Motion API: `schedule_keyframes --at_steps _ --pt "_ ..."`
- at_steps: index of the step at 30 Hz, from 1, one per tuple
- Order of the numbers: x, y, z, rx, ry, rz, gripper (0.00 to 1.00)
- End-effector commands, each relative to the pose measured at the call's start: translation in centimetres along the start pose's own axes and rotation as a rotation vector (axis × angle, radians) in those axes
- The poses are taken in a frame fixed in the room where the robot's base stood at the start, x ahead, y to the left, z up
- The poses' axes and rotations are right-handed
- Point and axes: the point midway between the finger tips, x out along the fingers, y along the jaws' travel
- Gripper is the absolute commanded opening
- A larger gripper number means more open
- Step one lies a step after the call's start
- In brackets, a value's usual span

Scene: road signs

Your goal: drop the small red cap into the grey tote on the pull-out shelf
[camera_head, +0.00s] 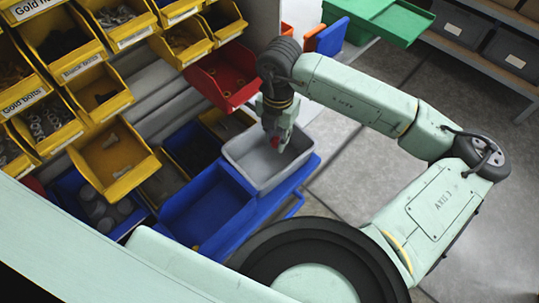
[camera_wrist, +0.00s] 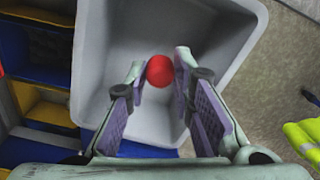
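The small red cap (camera_wrist: 160,70) is between my fingertips in the wrist view, with a finger against each side of it. My gripper (camera_wrist: 161,73) is shut on it and points down into the grey tote (camera_wrist: 108,45). In the head view my gripper (camera_head: 276,138) is over the back part of the grey tote (camera_head: 250,166), and a bit of red shows at its fingertips. The tote is open at the top, and its visible floor looks empty. The tote sits at the right end of the pull-out shelf (camera_head: 291,186).
A large blue bin (camera_head: 207,216) stands just left of the tote, and a red bin (camera_head: 222,76) is behind it. Yellow bins of hardware (camera_head: 113,160) fill the rack at left. A green bin (camera_head: 392,20) is at the back. Open floor lies at right.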

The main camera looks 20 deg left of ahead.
Motion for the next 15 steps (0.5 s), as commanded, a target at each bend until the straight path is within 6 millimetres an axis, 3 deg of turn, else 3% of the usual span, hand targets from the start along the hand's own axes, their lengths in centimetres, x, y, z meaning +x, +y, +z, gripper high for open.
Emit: schedule_keyframes --at_steps 9,15 --pt "-0.02 0.00 0.00 0.000 0.000 0.000 0.45" --pt "-0.02 0.01 0.00 0.000 0.000 0.000 0.45"
